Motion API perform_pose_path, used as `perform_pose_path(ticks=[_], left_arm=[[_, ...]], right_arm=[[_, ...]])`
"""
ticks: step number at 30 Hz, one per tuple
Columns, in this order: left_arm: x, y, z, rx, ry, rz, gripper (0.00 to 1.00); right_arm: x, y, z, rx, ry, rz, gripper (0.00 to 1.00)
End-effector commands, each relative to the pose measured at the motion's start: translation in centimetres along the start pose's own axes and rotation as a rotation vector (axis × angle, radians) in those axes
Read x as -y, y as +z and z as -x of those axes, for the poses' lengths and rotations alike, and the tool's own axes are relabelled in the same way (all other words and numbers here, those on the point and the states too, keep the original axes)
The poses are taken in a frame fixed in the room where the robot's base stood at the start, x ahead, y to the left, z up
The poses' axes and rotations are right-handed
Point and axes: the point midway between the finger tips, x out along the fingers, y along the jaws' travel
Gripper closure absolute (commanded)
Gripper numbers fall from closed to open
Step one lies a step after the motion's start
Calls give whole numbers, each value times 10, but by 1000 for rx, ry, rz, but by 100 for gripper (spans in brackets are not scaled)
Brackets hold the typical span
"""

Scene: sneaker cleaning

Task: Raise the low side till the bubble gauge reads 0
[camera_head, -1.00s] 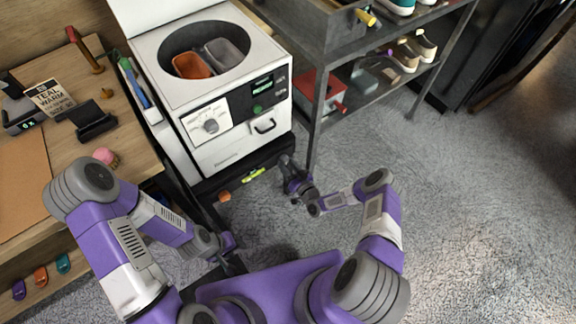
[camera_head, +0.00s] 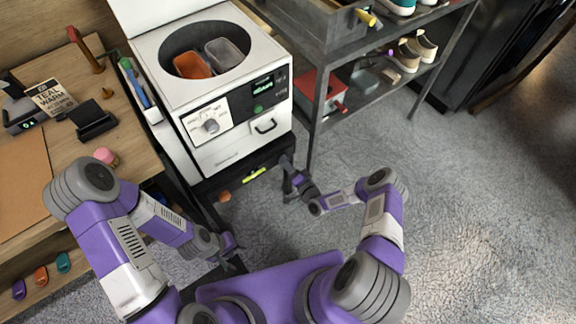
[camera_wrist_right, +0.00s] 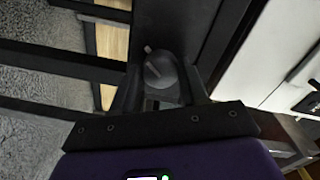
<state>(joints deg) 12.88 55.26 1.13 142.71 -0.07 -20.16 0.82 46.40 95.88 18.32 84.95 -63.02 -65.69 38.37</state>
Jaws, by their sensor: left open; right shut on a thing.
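The white machine (camera_head: 228,150) stands on a dark stand (camera_head: 215,182). The yellow-green bubble gauge (camera_head: 255,174) is on the stand's front, below the machine; its bubble is too small to read. My right gripper (camera_head: 285,163) is at the stand's front right corner. In the right wrist view its fingers (camera_wrist_right: 160,92) are shut on a dark grey knob (camera_wrist_right: 160,68) with a small pointer, against a dark upright post. My left gripper (camera_head: 236,262) is open and empty, low and away from the stand. An orange knob (camera_head: 224,196) sits at the stand's front left.
A wooden workbench (camera_head: 125,125) with a card, a black holder and a pink item is on the left. A dark shelf rack (camera_head: 318,100) with shoes and a red box stands close on the right of the machine. The grey carpet (camera_head: 460,200) at right is clear.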

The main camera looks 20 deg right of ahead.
Motion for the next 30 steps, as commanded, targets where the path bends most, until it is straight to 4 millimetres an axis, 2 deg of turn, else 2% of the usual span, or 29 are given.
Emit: perform_pose_path(ticks=[9,22,23,27,30], left_arm=[[0,0,0,0,0,0,57],[0,0,0,0,0,0,57],[0,0,0,0,0,0,57],[0,0,0,0,0,0,57],[0,0,0,0,0,0,57]], right_arm=[[0,0,1,4,1,-86,87],[0,0,1,5,2,-95,87],[0,0,1,5,2,-95,55],[0,0,1,4,1,-94,34],[0,0,0,4,1,-94,31]])
